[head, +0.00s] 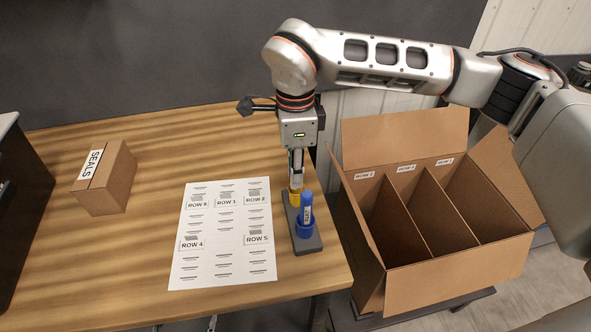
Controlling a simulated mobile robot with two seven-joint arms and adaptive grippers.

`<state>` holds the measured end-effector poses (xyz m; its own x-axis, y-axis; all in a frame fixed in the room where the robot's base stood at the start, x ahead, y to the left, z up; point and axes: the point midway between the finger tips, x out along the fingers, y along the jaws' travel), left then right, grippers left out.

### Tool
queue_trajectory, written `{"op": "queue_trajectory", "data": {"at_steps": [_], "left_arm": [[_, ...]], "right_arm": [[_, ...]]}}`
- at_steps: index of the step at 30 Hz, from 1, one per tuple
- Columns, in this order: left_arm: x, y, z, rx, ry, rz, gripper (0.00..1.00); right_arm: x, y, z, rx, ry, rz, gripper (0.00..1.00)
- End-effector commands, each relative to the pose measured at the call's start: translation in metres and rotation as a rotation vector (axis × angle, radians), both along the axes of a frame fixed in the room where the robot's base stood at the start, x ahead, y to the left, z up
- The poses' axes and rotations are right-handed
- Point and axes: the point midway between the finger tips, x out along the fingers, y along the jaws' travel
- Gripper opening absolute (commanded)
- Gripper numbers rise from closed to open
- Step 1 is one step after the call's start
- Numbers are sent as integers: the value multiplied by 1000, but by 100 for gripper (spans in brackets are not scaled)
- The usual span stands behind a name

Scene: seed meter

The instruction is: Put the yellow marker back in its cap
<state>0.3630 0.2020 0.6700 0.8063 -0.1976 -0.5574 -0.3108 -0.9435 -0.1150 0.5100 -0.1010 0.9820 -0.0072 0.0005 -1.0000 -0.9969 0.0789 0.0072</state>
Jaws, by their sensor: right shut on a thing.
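My right gripper (296,172) points straight down over the back end of a small dark grey stand (310,245) near the table's right edge. It is shut on the yellow marker (295,194), whose yellow part shows just below the fingers. The marker looks upright, at the rear of the stand. A blue marker stands in front and hides the lower part of the yellow one, so I cannot tell marker from cap there or whether they touch. My left gripper is not in view.
The blue marker (306,210) stands upright in a blue holder on the stand, close to my gripper. A printed sheet (222,262) lies left of it. A SEALS box (112,185) sits farther left. An open cardboard box (440,280) with dividers stands right of the table (130,275).

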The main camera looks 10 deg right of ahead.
Motion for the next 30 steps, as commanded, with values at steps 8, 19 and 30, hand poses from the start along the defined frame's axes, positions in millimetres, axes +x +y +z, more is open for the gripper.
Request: {"op": "queue_trajectory", "data": {"at_steps": [8, 19, 30], "left_arm": [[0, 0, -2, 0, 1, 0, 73], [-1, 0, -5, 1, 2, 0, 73], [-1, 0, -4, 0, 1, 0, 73]], "right_arm": [[0, 0, -3, 0, -1, 0, 0], [0, 0, -7, 0, -1, 0, 0], [0, 0, -7, 0, 0, 0, 35]]}}
